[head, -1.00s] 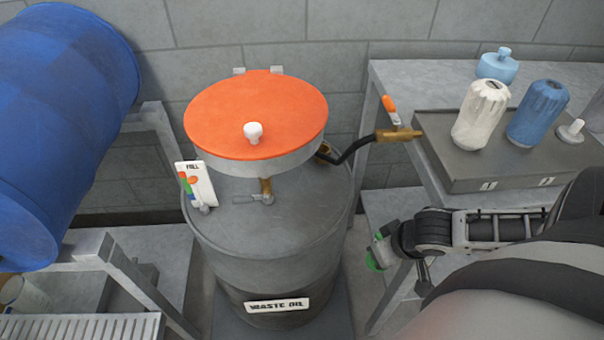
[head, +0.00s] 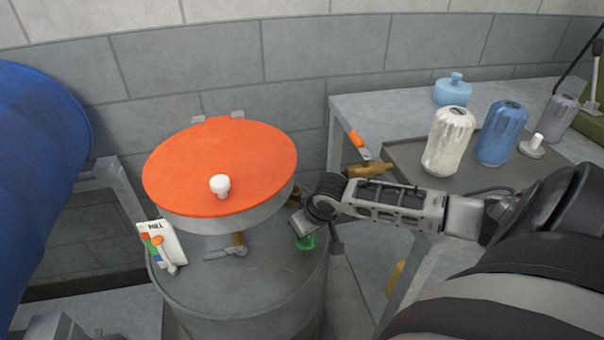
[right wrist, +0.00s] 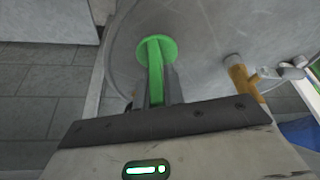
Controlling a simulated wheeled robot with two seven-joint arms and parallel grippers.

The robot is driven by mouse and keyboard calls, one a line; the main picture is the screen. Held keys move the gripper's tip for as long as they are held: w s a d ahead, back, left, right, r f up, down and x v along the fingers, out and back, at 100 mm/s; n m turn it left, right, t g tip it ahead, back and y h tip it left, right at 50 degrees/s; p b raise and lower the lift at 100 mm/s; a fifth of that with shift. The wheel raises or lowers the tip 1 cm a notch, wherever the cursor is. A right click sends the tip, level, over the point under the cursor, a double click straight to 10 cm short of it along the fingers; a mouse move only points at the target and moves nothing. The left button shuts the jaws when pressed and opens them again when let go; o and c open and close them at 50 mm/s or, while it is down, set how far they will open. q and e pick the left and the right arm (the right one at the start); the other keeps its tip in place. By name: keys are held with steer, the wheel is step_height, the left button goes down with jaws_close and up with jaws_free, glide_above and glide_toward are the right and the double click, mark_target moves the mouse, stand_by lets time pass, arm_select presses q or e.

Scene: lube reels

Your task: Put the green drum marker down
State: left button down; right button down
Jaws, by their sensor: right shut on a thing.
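The green drum marker (right wrist: 156,62) is held between the fingers of my right gripper (right wrist: 158,85), its round green end pointing away from the palm. In the head view the marker (head: 306,242) shows as a bit of green under my right gripper (head: 302,225), over the right part of the grey drum's top (head: 250,275). I cannot tell whether the marker touches the drum top. My left gripper is in neither view.
A funnel with an orange lid (head: 220,165) stands on the drum, with a brass valve (head: 238,240) below it. A card with coloured tags (head: 162,245) is at the drum's left edge. A bench (head: 370,110) with bottles stands right. A blue barrel (head: 35,170) is left.

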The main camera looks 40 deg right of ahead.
steer(key=shift+w, duration=0.8)
steer(key=shift+w+d+f, duration=0.1)
steer(key=shift+w+f, duration=0.05)
steer(key=shift+f, duration=1.6)
steer(key=shift+f, duration=0.15)
steer(key=c, duration=1.5)
jaws_free()
